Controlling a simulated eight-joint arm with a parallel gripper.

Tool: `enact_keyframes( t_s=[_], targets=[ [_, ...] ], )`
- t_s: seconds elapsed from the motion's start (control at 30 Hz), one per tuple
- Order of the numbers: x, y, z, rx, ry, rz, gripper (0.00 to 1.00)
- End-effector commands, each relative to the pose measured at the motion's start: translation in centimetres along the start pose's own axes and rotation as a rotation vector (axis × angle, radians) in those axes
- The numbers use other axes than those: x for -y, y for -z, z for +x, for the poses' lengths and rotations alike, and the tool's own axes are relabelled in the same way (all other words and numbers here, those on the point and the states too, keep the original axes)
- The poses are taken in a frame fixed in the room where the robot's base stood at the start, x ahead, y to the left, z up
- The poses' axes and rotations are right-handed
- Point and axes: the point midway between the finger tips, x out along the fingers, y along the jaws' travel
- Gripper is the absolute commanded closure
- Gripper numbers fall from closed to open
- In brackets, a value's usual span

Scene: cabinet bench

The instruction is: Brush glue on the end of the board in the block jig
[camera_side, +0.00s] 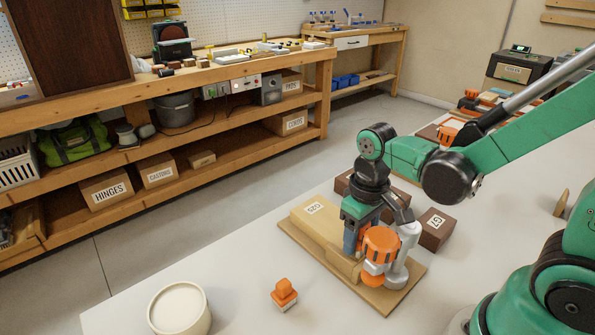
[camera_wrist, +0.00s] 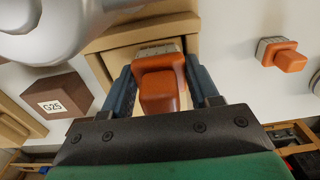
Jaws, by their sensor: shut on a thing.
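My gripper (camera_wrist: 162,80) is shut on a glue brush with an orange handle (camera_wrist: 158,92) between its blue fingers in the wrist view. The brush's pale head points at tan wood of the block jig (camera_wrist: 108,38); I cannot tell whether it touches. In the side view my gripper (camera_side: 353,240) is low over the jig's base (camera_side: 400,293). A light wooden board (camera_side: 318,225) with a label lies in the jig. The board's near end and the brush tip are hidden by the gripper and an orange and silver body (camera_side: 381,243). A white tub (camera_side: 180,309) stands at front left.
A dark labelled block (camera_side: 437,228) is right of the jig; a dark block labelled G25 (camera_wrist: 60,100) shows in the wrist view. Front-left table is mostly clear.

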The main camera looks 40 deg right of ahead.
Motion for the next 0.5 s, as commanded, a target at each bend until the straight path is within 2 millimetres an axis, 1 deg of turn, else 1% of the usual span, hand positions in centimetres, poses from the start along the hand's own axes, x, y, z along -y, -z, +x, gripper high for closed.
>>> enact_keyframes(
  t_s=[0.3, 0.5],
  targets=[
    [-1.5, 0.0, -0.1, 0.000, 0.000, 0.003, 0.88],
    [-1.9, 0.0, -0.1, 0.000, 0.000, 0.002, 0.88]
  ],
)
